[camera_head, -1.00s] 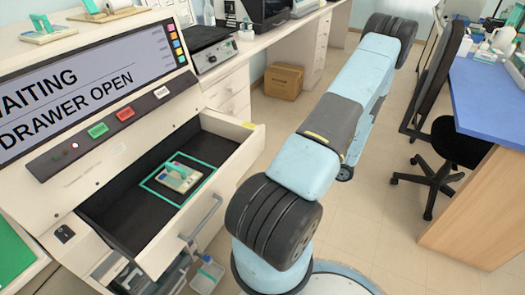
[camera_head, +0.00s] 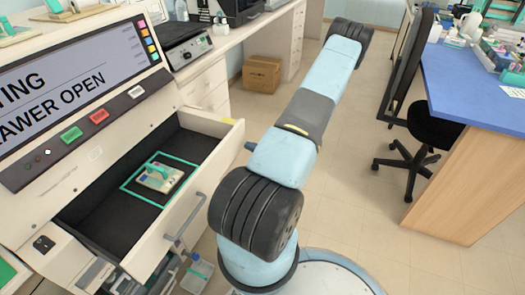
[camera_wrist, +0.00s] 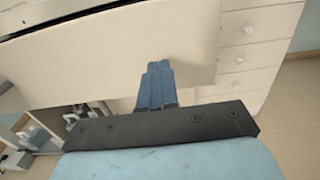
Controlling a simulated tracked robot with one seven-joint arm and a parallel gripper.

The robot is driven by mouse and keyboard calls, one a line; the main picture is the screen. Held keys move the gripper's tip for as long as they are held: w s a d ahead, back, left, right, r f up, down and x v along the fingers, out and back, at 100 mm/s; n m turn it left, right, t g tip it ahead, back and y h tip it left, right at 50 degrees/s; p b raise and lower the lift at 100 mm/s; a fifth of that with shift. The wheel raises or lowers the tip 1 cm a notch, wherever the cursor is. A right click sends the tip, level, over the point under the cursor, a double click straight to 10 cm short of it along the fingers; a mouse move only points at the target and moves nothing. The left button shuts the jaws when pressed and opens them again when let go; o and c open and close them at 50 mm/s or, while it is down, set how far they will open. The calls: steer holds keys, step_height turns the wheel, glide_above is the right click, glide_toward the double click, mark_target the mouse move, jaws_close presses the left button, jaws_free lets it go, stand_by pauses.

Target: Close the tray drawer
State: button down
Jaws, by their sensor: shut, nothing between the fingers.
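The tray drawer (camera_head: 200,205) of the staining machine (camera_head: 60,110) is pulled out. A slide rack with a green handle (camera_head: 160,176) sits inside a green outline on its dark floor. The drawer has a bar handle (camera_head: 186,222) on its front. The machine's screen (camera_head: 75,80) is partly cut off and reads "AWER OPEN". In the wrist view my gripper (camera_wrist: 158,68) is shut and empty, its blue fingers over the pale drawer front (camera_wrist: 120,55). Whether they touch it I cannot tell. In the head view the fingertips are not clearly visible; my arm extends right of the drawer.
A blue-topped bench (camera_head: 470,95) and a black chair (camera_head: 430,130) stand at the right. A cardboard box (camera_head: 262,75) is on the floor at the back.

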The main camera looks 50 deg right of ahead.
mark_target(237, 142)
steer(key=shift+x, duration=1.85)
